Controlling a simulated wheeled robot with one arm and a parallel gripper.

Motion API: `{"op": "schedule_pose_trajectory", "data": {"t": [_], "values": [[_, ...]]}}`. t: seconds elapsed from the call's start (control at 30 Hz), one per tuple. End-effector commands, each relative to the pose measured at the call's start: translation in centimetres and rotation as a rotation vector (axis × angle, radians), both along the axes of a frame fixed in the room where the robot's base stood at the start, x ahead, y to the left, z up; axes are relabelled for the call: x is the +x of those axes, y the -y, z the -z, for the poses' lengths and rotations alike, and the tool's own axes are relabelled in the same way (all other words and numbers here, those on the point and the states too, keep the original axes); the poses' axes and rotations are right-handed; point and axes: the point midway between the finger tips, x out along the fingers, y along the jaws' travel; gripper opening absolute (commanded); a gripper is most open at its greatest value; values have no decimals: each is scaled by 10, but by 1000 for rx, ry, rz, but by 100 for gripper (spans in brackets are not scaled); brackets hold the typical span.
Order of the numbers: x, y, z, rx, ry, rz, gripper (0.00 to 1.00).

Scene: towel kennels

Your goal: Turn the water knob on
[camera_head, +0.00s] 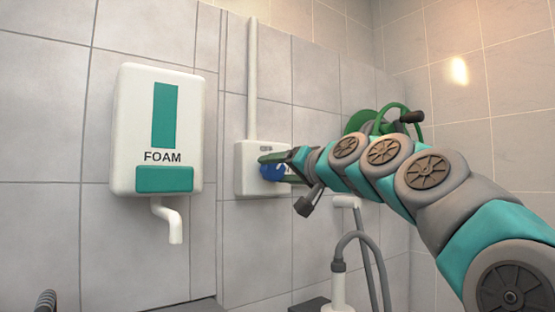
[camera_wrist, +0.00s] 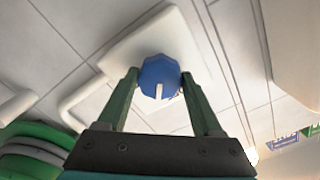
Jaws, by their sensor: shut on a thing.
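The blue water knob (camera_head: 271,170) sits on a white wall box (camera_head: 244,158) in the head view, partly hidden by my gripper (camera_head: 283,168). In the wrist view the knob (camera_wrist: 160,78) is a faceted blue disc with a white mark on its lower part, on the white box (camera_wrist: 140,48). My gripper (camera_wrist: 158,88) has its two green fingers on either side of the knob, shut on it. Finger contact is partly hidden in the head view.
A white foam dispenser (camera_head: 156,130) hangs on the tiled wall to the left. A vertical white pipe (camera_head: 252,70) rises from the box. A green hose reel (camera_head: 385,120) is behind my arm, and a grey hose (camera_head: 370,260) stands below it.

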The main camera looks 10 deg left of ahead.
Motion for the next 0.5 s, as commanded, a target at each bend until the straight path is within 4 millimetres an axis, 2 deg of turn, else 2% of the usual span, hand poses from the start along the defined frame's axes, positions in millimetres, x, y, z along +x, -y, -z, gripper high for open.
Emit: {"op": "schedule_pose_trajectory", "data": {"t": [0.03,0.5], "values": [[0,0,-5,30,-35,0,12],[-1,1,-3,327,-364,0,12]]}}
